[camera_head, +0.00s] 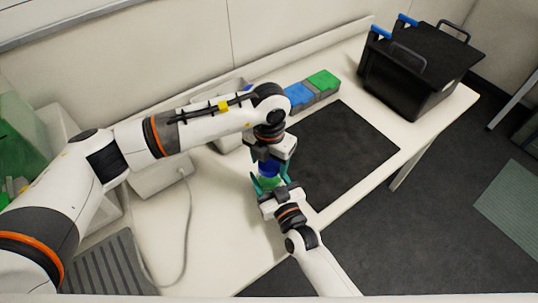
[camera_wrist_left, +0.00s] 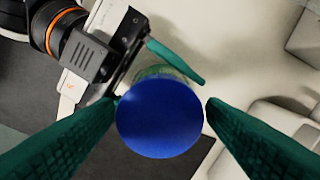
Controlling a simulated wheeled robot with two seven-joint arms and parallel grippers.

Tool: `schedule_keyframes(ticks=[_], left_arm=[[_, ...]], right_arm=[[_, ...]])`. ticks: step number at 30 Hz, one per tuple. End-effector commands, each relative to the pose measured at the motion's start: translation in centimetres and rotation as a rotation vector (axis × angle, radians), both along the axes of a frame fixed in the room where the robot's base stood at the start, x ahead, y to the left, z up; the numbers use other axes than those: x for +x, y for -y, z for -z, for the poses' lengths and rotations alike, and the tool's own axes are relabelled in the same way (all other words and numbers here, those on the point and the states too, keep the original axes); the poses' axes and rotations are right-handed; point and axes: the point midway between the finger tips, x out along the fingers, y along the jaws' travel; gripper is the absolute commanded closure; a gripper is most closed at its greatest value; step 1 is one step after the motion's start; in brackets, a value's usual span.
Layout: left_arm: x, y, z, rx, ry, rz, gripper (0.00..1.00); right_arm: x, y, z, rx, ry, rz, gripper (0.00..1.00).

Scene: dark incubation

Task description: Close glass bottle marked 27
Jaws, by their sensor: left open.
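A glass bottle with a round blue cap (camera_wrist_left: 160,115) is upright below my left gripper. In the head view the blue cap (camera_head: 268,168) shows between the two grippers. My left gripper (camera_wrist_left: 160,108) is open, with one green finger on each side of the cap. It comes down from above in the head view (camera_head: 268,163). My right gripper (camera_head: 270,186) reaches in from the front, with its green fingers around the bottle's body. In the left wrist view the clear glass (camera_wrist_left: 165,72) shows just behind the cap. The number on the bottle is hidden.
A black mat (camera_head: 345,150) lies right of the grippers on the white table. Blue and green boxes (camera_head: 312,90) stand along the back. A black crate (camera_head: 420,65) with blue clips stands at the far right. A cable (camera_head: 188,225) and a grey ribbed pad (camera_head: 105,265) lie to the left.

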Motion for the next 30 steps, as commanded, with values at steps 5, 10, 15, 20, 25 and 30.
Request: schedule_keyframes(ticks=[5, 10, 15, 20, 25, 30], left_arm=[[-0.01, 0.01, -0.01, 0.000, 0.000, 0.000, 0.35], [-0.01, 0.01, -0.03, 0.000, 0.000, 0.000, 0.62], [-0.01, 0.01, -0.04, 0.000, 0.000, 0.000, 0.80], [-0.01, 0.01, -0.05, 0.000, 0.000, 0.005, 0.80], [-0.01, 0.01, -0.05, 0.000, 0.000, 0.005, 0.31], [0.00, 0.00, -0.05, 0.000, 0.000, 0.005, 0.27]], right_arm=[[-0.01, 0.00, 0.03, 0.000, -0.001, 0.000, 1.00], [0.00, 0.00, 0.02, 0.000, -0.001, 0.000, 1.00], [0.00, 0.00, 0.02, 0.000, -0.001, 0.000, 1.00], [0.00, 0.00, 0.02, 0.000, -0.001, 0.000, 1.00], [0.00, 0.00, 0.02, 0.000, -0.001, 0.000, 1.00], [0.00, 0.00, 0.02, 0.000, 0.000, 0.000, 1.00]])
